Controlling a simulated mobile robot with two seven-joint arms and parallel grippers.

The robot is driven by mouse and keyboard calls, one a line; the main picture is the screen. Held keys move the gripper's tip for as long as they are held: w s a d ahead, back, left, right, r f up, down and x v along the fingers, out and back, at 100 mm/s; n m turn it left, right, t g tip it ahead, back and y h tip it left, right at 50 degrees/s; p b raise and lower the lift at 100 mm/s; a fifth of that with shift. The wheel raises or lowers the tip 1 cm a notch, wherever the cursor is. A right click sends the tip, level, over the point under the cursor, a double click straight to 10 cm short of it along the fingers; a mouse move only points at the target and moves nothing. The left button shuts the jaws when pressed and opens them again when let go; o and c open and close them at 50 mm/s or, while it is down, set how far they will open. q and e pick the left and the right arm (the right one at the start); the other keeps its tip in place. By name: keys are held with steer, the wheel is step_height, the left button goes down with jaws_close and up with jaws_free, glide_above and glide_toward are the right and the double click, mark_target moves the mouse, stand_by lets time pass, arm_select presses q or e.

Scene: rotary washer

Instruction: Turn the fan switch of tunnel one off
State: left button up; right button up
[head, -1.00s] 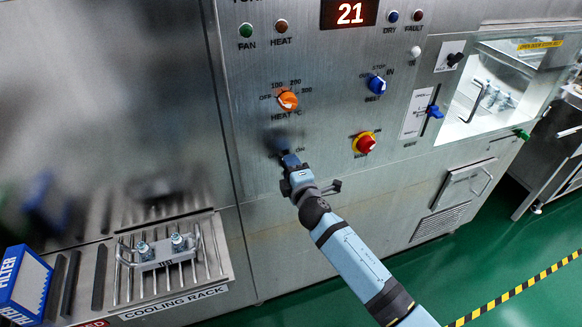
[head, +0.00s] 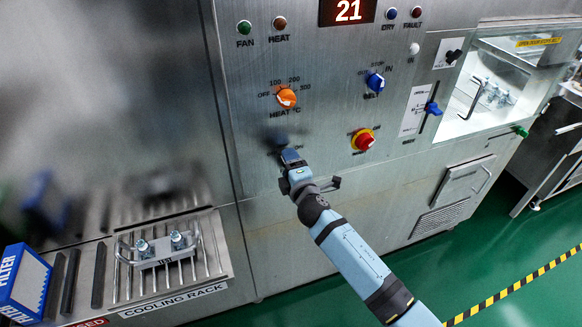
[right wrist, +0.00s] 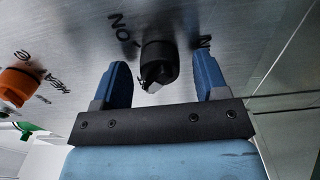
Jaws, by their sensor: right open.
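A black rotary switch (right wrist: 159,64) shows in the right wrist view on the steel panel, with "ON" lettering beside it. I take it as the fan switch; its name label is not readable. My right gripper (right wrist: 163,76) is open, with one blue finger on each side of the switch and a gap to both. In the head view my right gripper (head: 290,160) is at the panel below the orange heat knob (head: 286,98), and it mostly hides the switch. The green FAN lamp (head: 244,27) is at the panel's upper left. My left gripper is not in view.
A red and yellow stop button (head: 363,140) and a blue belt knob (head: 375,82) are to the right of my gripper. A blue slider (head: 433,109) and a glass window are farther right. The cooling rack (head: 205,272) with a metal part is at lower left.

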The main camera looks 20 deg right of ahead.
steer(key=s+b, duration=0.2)
steer(key=s, duration=1.1)
steer(key=shift+s+d, duration=0.25)
steer(key=shift+s, duration=0.15)
steer(key=s+f+m+g+y+p, duration=0.1)
steer(key=s+f+m+g, duration=0.2)
steer(key=s+f+m, duration=0.4)
steer(key=s+f+m+g+y+p, duration=0.1)
steer(key=s+f+m+g, duration=0.3)
steer(key=s+f+m, duration=0.4)
steer(key=s+f+p, duration=0.1)
steer(key=s, duration=0.5)
steer(key=shift+m+y+p, duration=0.3)
steer(key=shift+a+f, duration=0.1)
steer(key=shift+o, duration=0.4)
